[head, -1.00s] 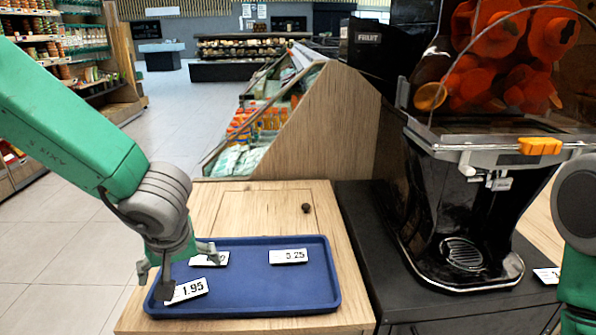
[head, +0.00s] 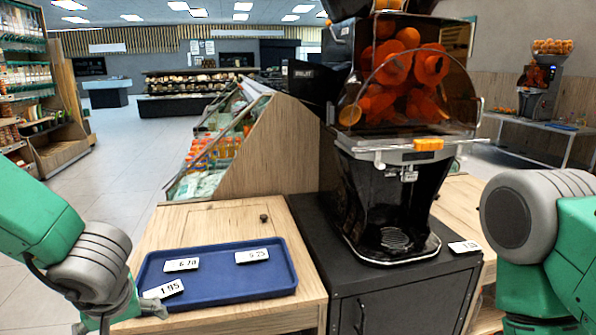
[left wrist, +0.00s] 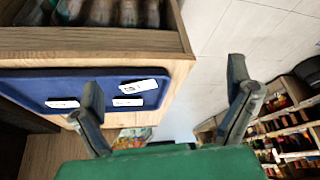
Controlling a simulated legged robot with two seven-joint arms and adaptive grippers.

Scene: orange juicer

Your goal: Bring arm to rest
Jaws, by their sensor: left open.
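My left gripper (head: 122,312) is low at the left in the head view, beside the front left corner of the blue tray (head: 228,282). In the left wrist view my left gripper (left wrist: 165,98) shows two spread fingers with nothing between them. My right arm (head: 545,235) comes in at the right edge of the head view; its gripper is out of the picture. Three white price tags lie on the tray: 1.95 (head: 163,289), one at the back left (head: 181,264), and one at the right (head: 252,255).
The tray rests on a wooden counter (head: 205,222). The juicer (head: 390,200) stands to its right on a black cabinet (head: 405,288), with another price tag (head: 464,247) beside it. A shelf of bottles (head: 215,140) stands behind the counter. Open floor (head: 120,170) lies at the left.

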